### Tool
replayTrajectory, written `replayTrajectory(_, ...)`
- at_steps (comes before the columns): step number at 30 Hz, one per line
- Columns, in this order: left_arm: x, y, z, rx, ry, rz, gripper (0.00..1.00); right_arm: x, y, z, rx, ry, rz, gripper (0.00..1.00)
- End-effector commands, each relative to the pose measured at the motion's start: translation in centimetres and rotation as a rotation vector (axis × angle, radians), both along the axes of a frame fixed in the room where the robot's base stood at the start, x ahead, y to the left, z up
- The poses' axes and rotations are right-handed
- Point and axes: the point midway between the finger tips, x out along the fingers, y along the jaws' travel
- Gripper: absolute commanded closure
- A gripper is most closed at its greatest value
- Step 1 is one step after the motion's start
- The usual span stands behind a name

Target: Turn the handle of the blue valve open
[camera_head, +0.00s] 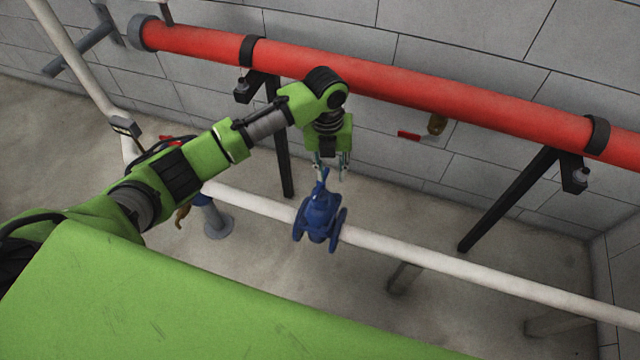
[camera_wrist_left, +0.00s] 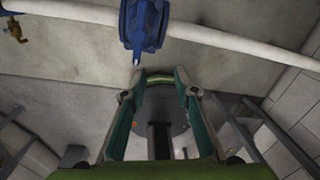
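The blue valve (camera_head: 320,218) sits on the white pipe in the middle of the head view. My left gripper (camera_head: 331,171) points down just above and behind the valve, very near the handle. In the left wrist view the valve (camera_wrist_left: 146,24) is at the top edge, beyond the fingertips. There, my left gripper (camera_wrist_left: 160,75) has its two fingers well apart with nothing held between them. I cannot tell whether a finger touches the handle. My right gripper is not in view.
A white pipe (camera_head: 455,263) runs low across the floor. A thick red pipe (camera_head: 430,88) runs above it along the block wall, on black brackets (camera_head: 508,200). A brass fitting with a red handle (camera_head: 409,135) hangs below the red pipe. Open floor lies in front.

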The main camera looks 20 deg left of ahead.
Motion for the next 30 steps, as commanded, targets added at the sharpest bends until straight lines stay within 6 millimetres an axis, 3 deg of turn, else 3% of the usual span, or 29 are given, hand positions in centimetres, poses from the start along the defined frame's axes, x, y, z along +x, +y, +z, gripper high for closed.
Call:
replayTrajectory(1, 1.1, 1.2, 1.3, 0.028, -0.002, -0.075, 0.72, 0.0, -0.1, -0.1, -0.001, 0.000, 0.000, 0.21)
replayTrajectory(6, 2.7, 3.3, 3.6, 0.065, 0.011, -0.236, 0.72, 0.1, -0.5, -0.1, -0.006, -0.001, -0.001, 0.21)
replayTrajectory(11, 3.1, 3.8, 3.4, 0.071, 0.016, -0.274, 0.72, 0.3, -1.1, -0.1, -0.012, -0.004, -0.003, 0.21)
replayTrajectory(30, 3.1, 3.7, -8.3, 0.070, 0.015, -0.271, 0.72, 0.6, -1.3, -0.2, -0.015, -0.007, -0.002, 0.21)
